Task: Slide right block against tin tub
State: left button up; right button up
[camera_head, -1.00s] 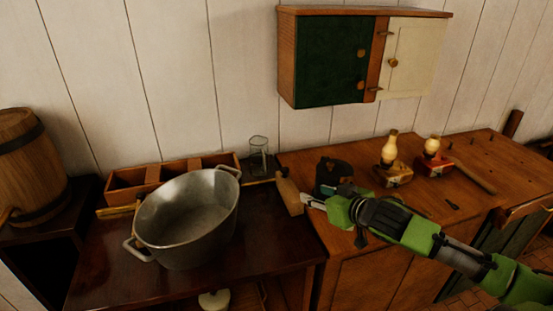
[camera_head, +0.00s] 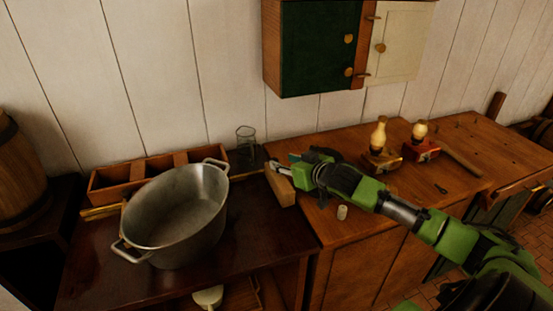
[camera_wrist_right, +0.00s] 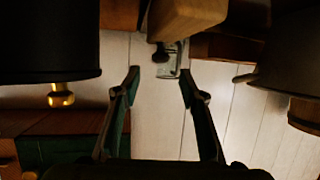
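The tin tub (camera_head: 178,222) is a grey oval metal vessel with two handles, standing on the dark table at left. It also shows at the right of the right wrist view (camera_wrist_right: 290,65). A light wooden block (camera_head: 281,190) lies at the seam between the dark table and the brown counter, right of the tub with a gap between. It also shows at the top of the right wrist view (camera_wrist_right: 185,17). My right gripper (camera_head: 279,168) is at the block's far end; contact is unclear. Its fingers (camera_wrist_right: 160,80) are apart with nothing between them. My left gripper is not in view.
A wooden tray (camera_head: 150,175) is behind the tub, with a glass jar (camera_head: 246,138) to its right. Two lamps (camera_head: 381,150) (camera_head: 421,145) stand on the counter. A small pale cylinder (camera_head: 342,212) is below my right arm. Bare dark tabletop (camera_head: 255,225) separates tub and block.

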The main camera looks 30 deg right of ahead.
aim_at(274, 159)
jog(key=x, duration=0.4)
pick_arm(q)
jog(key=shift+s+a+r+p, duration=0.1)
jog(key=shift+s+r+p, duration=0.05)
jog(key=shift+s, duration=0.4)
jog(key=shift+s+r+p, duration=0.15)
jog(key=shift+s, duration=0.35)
pick_arm(e)
jog(key=shift+x, duration=0.85)
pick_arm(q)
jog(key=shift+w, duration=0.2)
pick_arm(e)
grip_shut()
